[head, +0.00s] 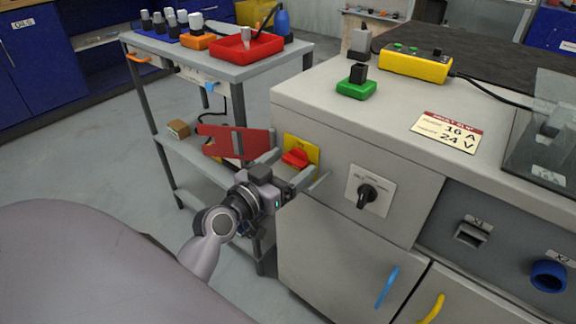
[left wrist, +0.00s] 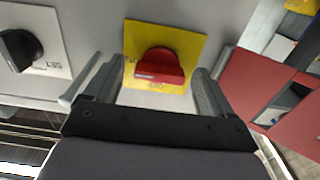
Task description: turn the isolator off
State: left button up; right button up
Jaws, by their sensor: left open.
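The isolator is a red rotary handle (head: 295,158) on a yellow square plate (head: 313,152), on the front of the grey cabinet near its left end. In the left wrist view the red handle (left wrist: 159,67) sits on its yellow plate (left wrist: 190,46), with its wide bar lying roughly across the picture. My left gripper (head: 290,172) is open in front of the handle. In the left wrist view its two fingers stand apart on either side of the handle, with a gap to each side. I cannot tell whether they reach around it. My right gripper is not in view.
A black rotary switch (head: 367,195) on a white plate is right of the isolator. A red panel (head: 236,142) stands close to the gripper's left. A trolley (head: 240,72) with trays stands behind. The cabinet top (head: 320,105) carries a green block and a yellow box.

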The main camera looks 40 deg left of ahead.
pick_arm(q)
jog(key=c, duration=1.1)
jog(key=shift+o, duration=0.2)
